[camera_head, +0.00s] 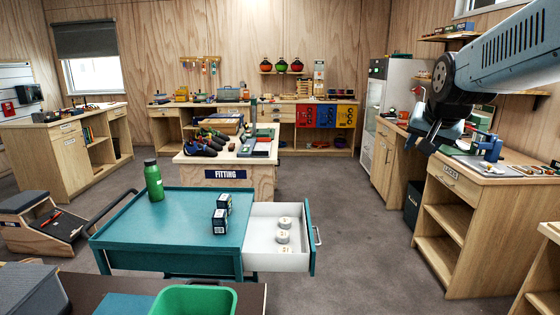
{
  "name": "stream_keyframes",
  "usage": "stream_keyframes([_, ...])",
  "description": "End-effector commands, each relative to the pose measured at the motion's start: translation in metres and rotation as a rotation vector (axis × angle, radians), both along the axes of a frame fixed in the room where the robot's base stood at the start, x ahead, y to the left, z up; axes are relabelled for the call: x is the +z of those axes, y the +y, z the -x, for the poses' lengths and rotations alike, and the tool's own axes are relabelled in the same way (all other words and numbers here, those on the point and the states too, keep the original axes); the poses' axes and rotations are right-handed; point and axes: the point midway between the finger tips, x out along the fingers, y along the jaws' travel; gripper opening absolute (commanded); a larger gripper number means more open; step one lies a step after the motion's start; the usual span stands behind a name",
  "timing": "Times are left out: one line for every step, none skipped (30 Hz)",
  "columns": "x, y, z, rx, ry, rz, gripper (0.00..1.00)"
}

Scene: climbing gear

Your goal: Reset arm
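My gripper (425,138) is at the upper right, at the end of my arm, which reaches in from the right edge. It hangs in the air in front of the wooden workbench (462,188) on the right. The dark fingers point down and to the left. They look apart, with nothing visible between them. The line of sight crosses the bench top behind, so I cannot tell the exact distance to it.
A teal cart (130,226) holds a green bottle (153,180) and two small dark boxes (221,220). Its white drawer (262,222) is pulled out to the right with several white rolls. A green bin (193,299) is in front. Floor (370,230) between cart and bench is clear.

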Motion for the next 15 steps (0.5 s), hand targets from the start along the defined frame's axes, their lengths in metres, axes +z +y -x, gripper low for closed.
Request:
stream_keyframes([-0.002,0.005,0.01,0.023,0.012,0.019,0.38])
stream_keyframes([-0.004,0.009,0.016,0.038,0.022,0.029,0.38])
stream_keyframes([-0.006,0.013,0.024,0.059,0.032,0.043,0.38])
stream_keyframes([-0.008,0.017,0.03,0.075,0.043,0.052,0.38])
stream_keyframes([-0.01,0.02,0.037,0.091,0.053,0.061,0.38])
stream_keyframes([-0.013,0.024,0.046,0.112,0.066,0.072,0.38])
stream_keyframes([-0.016,0.028,0.054,0.129,0.077,0.081,0.38])
stream_keyframes([-0.019,0.031,0.061,0.147,0.088,0.088,0.38])
stream_keyframes([-0.022,0.036,0.073,0.173,0.104,0.099,0.38])
stream_keyframes([-0.026,0.04,0.082,0.193,0.117,0.105,0.38])
stream_keyframes([-0.029,0.044,0.092,0.217,0.129,0.112,0.38])
stream_keyframes([-0.035,0.05,0.105,0.248,0.148,0.121,0.38])
stream_keyframes([-0.039,0.053,0.115,0.272,0.162,0.127,0.38])
stream_keyframes([-0.043,0.057,0.125,0.296,0.176,0.133,0.38])
stream_keyframes([-0.048,0.061,0.137,0.326,0.193,0.139,0.38])
